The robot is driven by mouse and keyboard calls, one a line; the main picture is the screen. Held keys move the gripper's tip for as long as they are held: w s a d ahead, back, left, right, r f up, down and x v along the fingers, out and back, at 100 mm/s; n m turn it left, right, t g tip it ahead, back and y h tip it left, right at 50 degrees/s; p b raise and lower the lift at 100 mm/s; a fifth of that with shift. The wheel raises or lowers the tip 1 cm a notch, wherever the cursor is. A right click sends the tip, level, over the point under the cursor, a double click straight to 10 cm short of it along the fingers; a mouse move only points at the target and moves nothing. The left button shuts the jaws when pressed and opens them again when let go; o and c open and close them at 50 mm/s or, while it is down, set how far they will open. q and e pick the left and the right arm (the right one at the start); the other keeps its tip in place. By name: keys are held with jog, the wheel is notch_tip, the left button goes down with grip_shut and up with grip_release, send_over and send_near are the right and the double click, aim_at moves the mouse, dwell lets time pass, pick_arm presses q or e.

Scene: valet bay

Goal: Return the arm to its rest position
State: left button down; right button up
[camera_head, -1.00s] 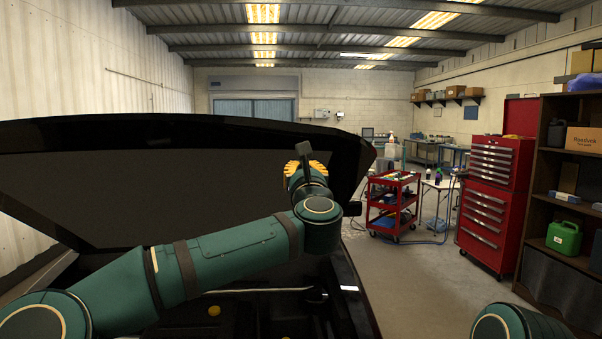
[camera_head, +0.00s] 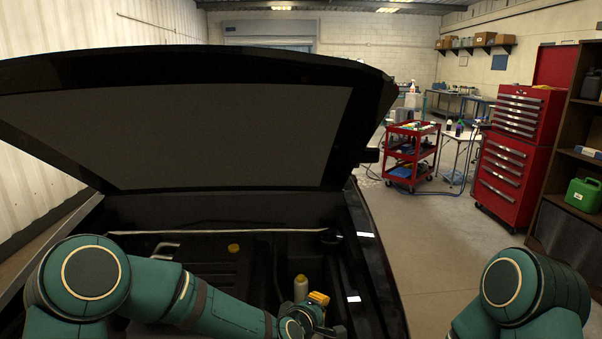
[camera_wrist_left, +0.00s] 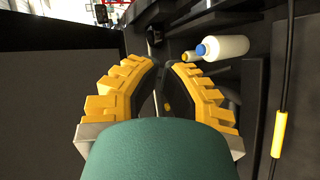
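My left arm (camera_head: 228,315) reaches low across the front of the open engine bay. Its gripper (camera_head: 318,312) is at the bottom of the head view, beside a pale bottle (camera_head: 300,288). In the left wrist view the yellow-padded fingers of my left gripper (camera_wrist_left: 164,66) stand apart with a gap and nothing between them. A white bottle with a blue cap (camera_wrist_left: 228,47) lies to the right of the fingers in that view, apart from them. Part of my right arm (camera_head: 525,295) shows at the lower right; its gripper is out of view.
The raised black hood (camera_head: 230,130) spans the left and middle. The engine bay holds a yellow cap (camera_head: 234,247). A red cart (camera_head: 411,155) and a red tool chest (camera_head: 508,160) stand at right, with a shelf holding a green can (camera_head: 583,195). The floor (camera_head: 435,240) between is clear.

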pick_arm(q)
jog(key=s+a+f+m+g, duration=0.3)
jog(key=s+a+f, duration=0.2)
jog(key=s+f, duration=0.2)
jog(key=s+a+f+m+g+y, duration=0.1)
jog(key=s+a+f+m+g, duration=0.2)
jog(key=s+f, duration=0.5)
jog(key=s+a+f+m+g+y+b, duration=0.1)
jog(key=s+a+f+m+g, duration=0.2)
jog(key=s+a+f, duration=0.3)
jog(key=s+f+m, duration=0.1)
jog(key=s, duration=0.4)
jog(key=shift+a+f+g, duration=0.2)
jog(key=shift+a+g, duration=0.1)
jog(key=shift+g, duration=0.1)
